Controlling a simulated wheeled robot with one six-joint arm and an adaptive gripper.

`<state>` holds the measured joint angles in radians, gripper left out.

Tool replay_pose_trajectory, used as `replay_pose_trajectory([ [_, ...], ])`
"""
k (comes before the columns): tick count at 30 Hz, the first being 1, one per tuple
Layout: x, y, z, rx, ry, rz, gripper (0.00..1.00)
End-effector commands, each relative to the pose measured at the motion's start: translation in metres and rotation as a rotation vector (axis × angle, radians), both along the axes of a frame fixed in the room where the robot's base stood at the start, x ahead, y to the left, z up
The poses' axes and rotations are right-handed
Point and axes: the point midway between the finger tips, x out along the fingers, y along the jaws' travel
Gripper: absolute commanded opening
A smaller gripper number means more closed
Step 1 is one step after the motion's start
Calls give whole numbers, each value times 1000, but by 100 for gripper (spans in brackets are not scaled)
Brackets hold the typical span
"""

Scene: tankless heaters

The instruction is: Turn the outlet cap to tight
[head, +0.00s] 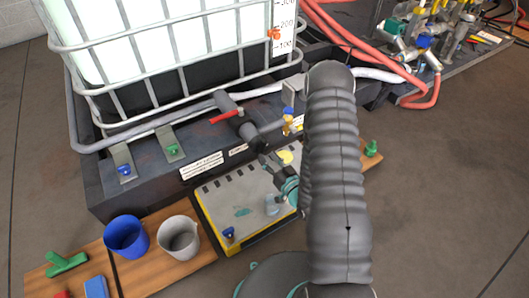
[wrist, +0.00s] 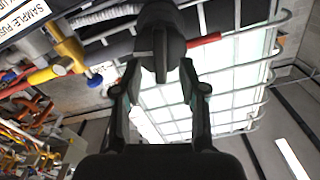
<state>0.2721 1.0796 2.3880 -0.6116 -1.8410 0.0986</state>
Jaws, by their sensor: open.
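The outlet cap (wrist: 162,25) is a dark round part with a raised rib across its face, at the top middle of the wrist view. My gripper (wrist: 160,80) is open, with one finger on each side below the cap. The fingertips reach up close to its rib; I cannot tell whether they touch it. In the head view the black valve outlet (head: 246,130) sticks out from the tank's base, and my gripper (head: 265,162) is just below it. The valve's red handle (head: 226,116) is beside the outlet. It also shows right of the cap in the wrist view (wrist: 204,40).
The caged white tank (head: 160,40) stands on a dark base. A brass sample tap (head: 288,124) is right of the outlet. A yellow-edged case (head: 222,190) lies below. A blue cup (head: 125,236) and grey cup (head: 179,238) stand on wood. Red hoses (head: 345,38) run behind my arm.

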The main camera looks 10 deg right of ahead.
Motion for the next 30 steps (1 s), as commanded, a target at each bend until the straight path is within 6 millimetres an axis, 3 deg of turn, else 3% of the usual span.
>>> replay_pose_trajectory([
  [7, 27, 9, 0, -1, -1, 1, 42],
  [18, 32, 11, 0, 1, 1, 0, 42],
  [19, 32, 11, 0, 1, 0, 0, 39],
  [24, 32, 10, 0, 1, 0, 0, 0],
  [30, 32, 10, 0, 2, 1, 0, 0],
])
